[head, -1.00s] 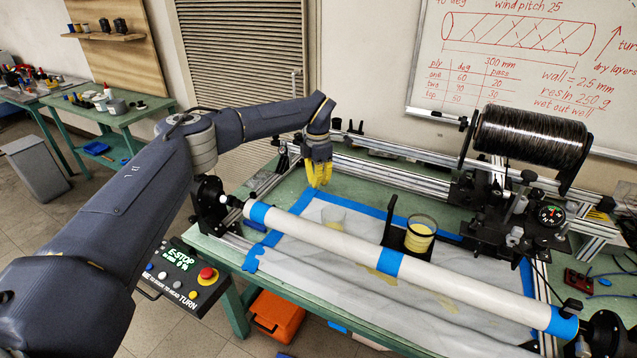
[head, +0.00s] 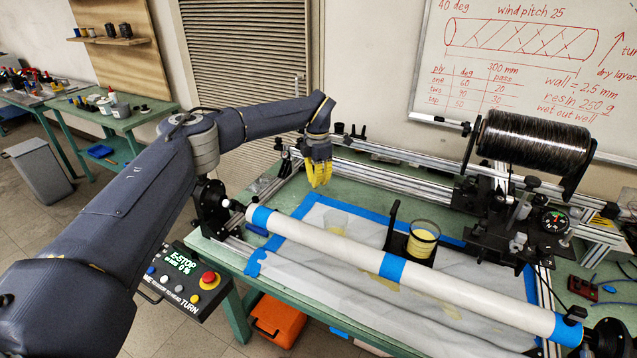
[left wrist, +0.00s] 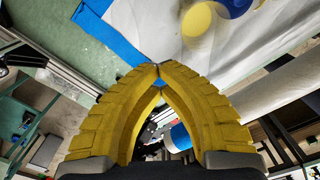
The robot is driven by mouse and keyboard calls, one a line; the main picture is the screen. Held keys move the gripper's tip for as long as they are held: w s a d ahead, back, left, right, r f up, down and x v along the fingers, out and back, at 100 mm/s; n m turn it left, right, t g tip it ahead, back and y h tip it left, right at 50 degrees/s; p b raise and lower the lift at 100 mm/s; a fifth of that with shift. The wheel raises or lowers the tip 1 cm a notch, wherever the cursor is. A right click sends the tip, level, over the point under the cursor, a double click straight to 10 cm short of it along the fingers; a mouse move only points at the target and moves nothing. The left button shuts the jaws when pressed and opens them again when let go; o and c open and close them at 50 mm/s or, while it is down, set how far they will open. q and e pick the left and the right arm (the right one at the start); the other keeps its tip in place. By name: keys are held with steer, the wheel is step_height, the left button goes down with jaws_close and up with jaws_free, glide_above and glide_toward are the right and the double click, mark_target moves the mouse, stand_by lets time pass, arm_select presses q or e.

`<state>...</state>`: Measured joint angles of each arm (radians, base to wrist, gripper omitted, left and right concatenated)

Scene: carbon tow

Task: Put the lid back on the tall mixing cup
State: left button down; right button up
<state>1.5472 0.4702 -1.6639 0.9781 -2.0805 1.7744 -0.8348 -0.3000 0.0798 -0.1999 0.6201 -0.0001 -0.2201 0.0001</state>
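My left gripper (head: 318,174) hangs above the back left of the covered bench in the head view. In the left wrist view its yellow fingertips (left wrist: 159,66) meet, with nothing seen between them. A clear cup with yellow content (head: 423,241) stands in a black holder behind the white tube. A second, faint clear cup (head: 336,216) stands on the sheet to its left, near my gripper. I cannot tell which is the tall mixing cup. The left wrist view shows a yellow round patch (left wrist: 196,18) beside a blue round thing (left wrist: 231,5); I cannot confirm either as the lid.
The white tube (head: 335,244) with blue bands crosses the bench in front of the cups. A black fibre spool (head: 535,140) stands at the right. An aluminium rail (head: 385,163) runs along the back. An E-stop box (head: 190,278) sits at the front left.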

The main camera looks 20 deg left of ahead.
arm_select(q)
steer(key=w+a+r, duration=0.3)
steer(key=a+r, duration=0.4)
steer(key=r, duration=0.2)
steer(key=shift+w+a+r, duration=0.15)
stand_by(7.0)
